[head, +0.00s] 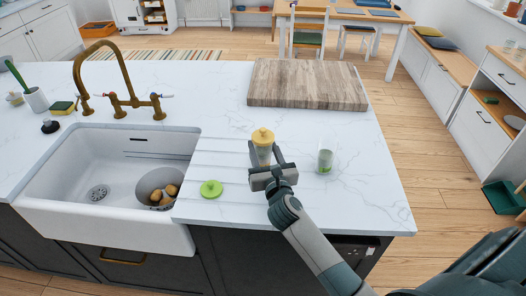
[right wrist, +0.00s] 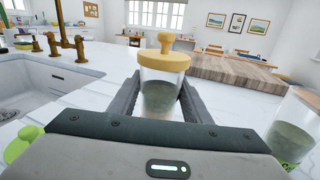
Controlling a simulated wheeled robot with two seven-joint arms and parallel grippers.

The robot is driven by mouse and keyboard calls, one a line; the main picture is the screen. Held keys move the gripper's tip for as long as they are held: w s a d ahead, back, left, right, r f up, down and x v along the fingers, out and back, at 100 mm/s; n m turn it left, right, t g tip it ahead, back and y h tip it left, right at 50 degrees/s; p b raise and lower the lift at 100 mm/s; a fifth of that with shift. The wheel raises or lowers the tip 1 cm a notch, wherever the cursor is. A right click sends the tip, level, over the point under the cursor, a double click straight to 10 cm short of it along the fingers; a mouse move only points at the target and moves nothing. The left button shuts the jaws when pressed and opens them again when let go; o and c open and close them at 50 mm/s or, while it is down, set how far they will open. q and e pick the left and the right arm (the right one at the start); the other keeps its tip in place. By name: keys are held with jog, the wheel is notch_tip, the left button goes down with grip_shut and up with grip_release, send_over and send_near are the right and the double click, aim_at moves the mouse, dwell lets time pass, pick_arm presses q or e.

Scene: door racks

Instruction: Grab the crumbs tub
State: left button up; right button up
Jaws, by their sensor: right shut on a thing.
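A clear tub with a yellow knobbed lid (head: 263,137) stands upright on the white marble counter, right of the sink. My right gripper (head: 265,163) is shut on it, one finger on each side. In the right wrist view the same tub (right wrist: 160,82) sits between the fingers, with dark greenish contents low inside. I cannot read which one is labelled crumbs. My left gripper is out of view.
A loose green lid (head: 211,188) lies left of my gripper, near the counter's front edge. A wooden board (head: 307,84) lies behind. The white sink (head: 100,230) with a brass tap (head: 118,105) is left. Counter right of the second tub is clear.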

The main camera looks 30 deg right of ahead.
notch_tip(320, 180, up, 3)
jog(key=shift+f, duration=0.1)
jog(key=s+d+r+b, duration=0.2)
jog(key=s+d+r, duration=0.4)
jog(key=s, duration=0.3)
jog(key=shift+s+d+r, duration=0.25)
jog(key=shift+s+r, duration=0.15)
jog(key=shift+r, duration=0.1)
jog(key=shift+r, duration=0.1)
